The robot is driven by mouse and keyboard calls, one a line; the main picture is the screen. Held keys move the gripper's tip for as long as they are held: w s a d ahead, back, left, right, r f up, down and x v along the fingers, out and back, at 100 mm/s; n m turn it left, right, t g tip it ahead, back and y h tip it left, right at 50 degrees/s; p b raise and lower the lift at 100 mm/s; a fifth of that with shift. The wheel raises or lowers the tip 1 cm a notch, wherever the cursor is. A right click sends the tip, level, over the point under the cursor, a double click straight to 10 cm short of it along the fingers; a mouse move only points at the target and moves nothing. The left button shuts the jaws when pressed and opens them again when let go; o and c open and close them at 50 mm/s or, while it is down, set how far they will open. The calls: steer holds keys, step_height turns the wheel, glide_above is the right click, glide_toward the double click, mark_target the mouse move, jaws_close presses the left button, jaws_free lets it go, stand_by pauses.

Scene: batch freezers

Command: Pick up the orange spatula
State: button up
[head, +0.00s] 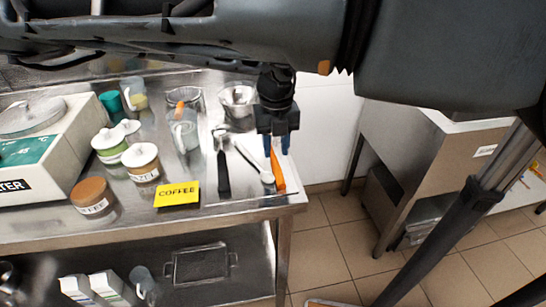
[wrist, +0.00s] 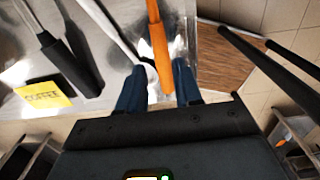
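The orange spatula (head: 277,172) lies near the right end of the steel table, its handle pointing to the front edge. In the wrist view its orange handle (wrist: 159,47) runs between the two blue fingers of my gripper (wrist: 158,88). The fingers are apart, one on each side of the handle, with a gap visible to the left. In the head view my gripper (head: 276,148) points down over the spatula, and hides its far part. I cannot tell the exact height between fingertips and handle.
A white utensil (head: 254,163) lies close to the left of the spatula, and a black-handled tool (head: 222,170) beyond it. The table's right edge is close; floor lies beyond.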

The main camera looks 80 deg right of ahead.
mark_target(276, 164)
step_height(276, 164, down, 5)
steer(key=shift+r+p, duration=0.1)
steer(key=shift+p, duration=0.25)
steer(key=shift+c, duration=0.3)
jaws_close()
